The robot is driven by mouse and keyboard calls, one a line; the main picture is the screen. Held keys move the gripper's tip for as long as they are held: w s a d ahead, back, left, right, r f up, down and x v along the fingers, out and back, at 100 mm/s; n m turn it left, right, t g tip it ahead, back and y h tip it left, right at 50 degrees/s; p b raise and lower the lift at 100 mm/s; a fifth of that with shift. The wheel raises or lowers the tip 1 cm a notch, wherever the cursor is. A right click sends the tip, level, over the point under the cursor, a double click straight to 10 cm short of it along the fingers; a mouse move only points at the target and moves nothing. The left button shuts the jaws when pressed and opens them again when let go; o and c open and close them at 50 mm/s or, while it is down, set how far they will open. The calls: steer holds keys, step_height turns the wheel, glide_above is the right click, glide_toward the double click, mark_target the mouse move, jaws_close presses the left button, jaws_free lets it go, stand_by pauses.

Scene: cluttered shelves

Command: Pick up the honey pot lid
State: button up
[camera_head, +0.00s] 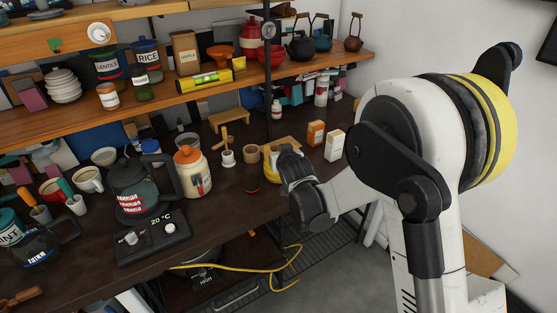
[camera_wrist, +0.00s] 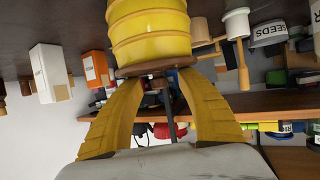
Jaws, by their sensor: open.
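The honey pot (camera_wrist: 150,34) is a yellow ribbed pot, upside down in the wrist view because that picture is inverted. Its lid (camera_wrist: 155,68) is a brown disc on the pot's end that faces my gripper. My gripper (camera_wrist: 151,78) is open, its two yellow fingers spread at either side of the lid's edge. I cannot tell whether they touch it. In the head view, my gripper (camera_head: 283,160) is over the right part of the counter and hides most of the pot; only some yellow shows there.
An orange carton (camera_head: 315,133) and a white carton (camera_head: 334,145) stand to the right. A white mortar with a pestle (camera_head: 228,157) and an orange-lidded jar (camera_head: 193,176) stand left. A loaded wooden shelf (camera_head: 215,85) runs above the counter.

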steer(key=shift+w, duration=0.1)
steer(key=shift+c, duration=0.6)
jaws_close()
steer(key=shift+r, duration=0.1)
